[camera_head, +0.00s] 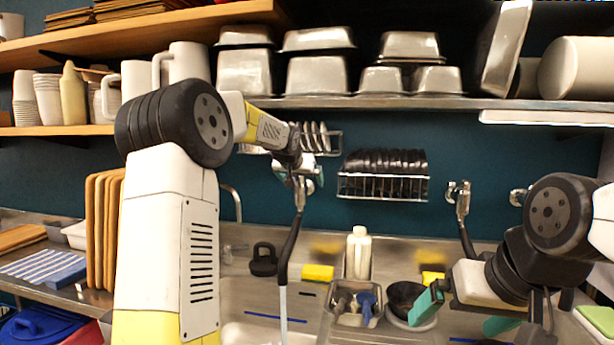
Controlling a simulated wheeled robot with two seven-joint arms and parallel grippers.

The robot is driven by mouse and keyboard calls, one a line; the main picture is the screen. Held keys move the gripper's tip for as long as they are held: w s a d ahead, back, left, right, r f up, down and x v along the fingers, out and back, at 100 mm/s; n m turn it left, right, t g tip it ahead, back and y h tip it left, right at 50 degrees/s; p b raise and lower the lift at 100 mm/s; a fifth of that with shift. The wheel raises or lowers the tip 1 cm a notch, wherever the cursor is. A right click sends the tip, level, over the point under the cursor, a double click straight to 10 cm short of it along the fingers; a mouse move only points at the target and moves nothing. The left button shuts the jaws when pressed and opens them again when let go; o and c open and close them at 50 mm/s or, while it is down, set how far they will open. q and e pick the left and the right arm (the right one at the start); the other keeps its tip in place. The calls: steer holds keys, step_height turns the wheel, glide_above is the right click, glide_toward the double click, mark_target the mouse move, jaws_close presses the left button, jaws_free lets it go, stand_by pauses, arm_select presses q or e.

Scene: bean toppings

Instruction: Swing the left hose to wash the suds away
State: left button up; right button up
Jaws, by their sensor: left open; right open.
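The left hose (290,240) is black and hangs from the wall fixture above the left sink. A pale blue streak (284,315) continues straight down from its lower end; it looks like running water. My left gripper (299,172) is open at the top of this hose, with its teal fingers on either side of the fitting. I cannot tell if they touch it. A pale white patch (248,334) shows in the sink at the bottom edge; I cannot tell if it is suds. My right gripper (461,314) is open and empty over the right side of the counter.
A second hose (463,215) hangs on the right. A white bottle (358,253), a steel container (343,318), a black bowl (404,297) and a yellow sponge (318,272) stand around the sinks. Wooden boards (103,230) stand left. A metal shelf (400,103) with pans is overhead.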

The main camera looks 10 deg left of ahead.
arm_select(q)
steer(key=shift+d, duration=0.1)
steer(key=s+d+r, duration=0.2)
steer(key=s+r, duration=0.3)
steer(key=s, duration=0.2)
steer(key=shift+s, duration=0.25)
stand_by(0.6)
steer(key=s+f+g, duration=0.1)
steer(key=s+f, duration=0.4)
steer(key=s, duration=0.8)
steer(key=s+d+f+g+h, duration=0.1)
steer(key=s+f, duration=0.4)
steer(key=s, duration=0.8)
steer(key=s+d+f+g, duration=0.1)
steer(key=s+f+g, duration=0.2)
steer(key=s, duration=1)
step_height(320, 180, down, 3)
steer(key=shift+d+r+h, duration=0.15)
steer(key=shift+r+h, duration=0.05)
steer(key=shift+h, duration=0.2)
